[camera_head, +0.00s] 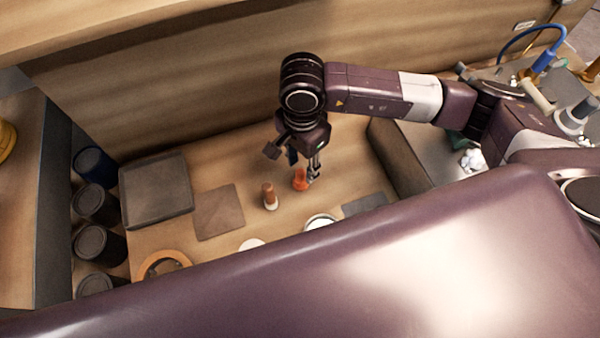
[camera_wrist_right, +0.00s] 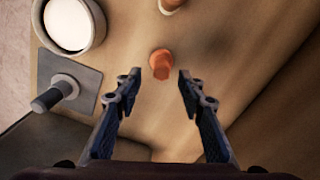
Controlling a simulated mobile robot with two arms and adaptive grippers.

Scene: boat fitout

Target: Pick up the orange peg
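The orange peg (camera_head: 300,179) stands on the wooden worktop in the head view, just beside the fingers of my right gripper (camera_head: 305,168). In the right wrist view the orange peg (camera_wrist_right: 161,63) lies just beyond the two fingertips, roughly midway between them. My right gripper (camera_wrist_right: 158,75) is open and points down, with nothing between its fingers. I cannot tell from these views how high the fingertips are above the worktop. My left gripper is not in view.
A brown peg (camera_head: 269,196) stands close by; the wrist view shows part of a peg (camera_wrist_right: 170,5) at its top edge. A grey tray (camera_head: 157,190) and dark canisters (camera_head: 96,204) stand left.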

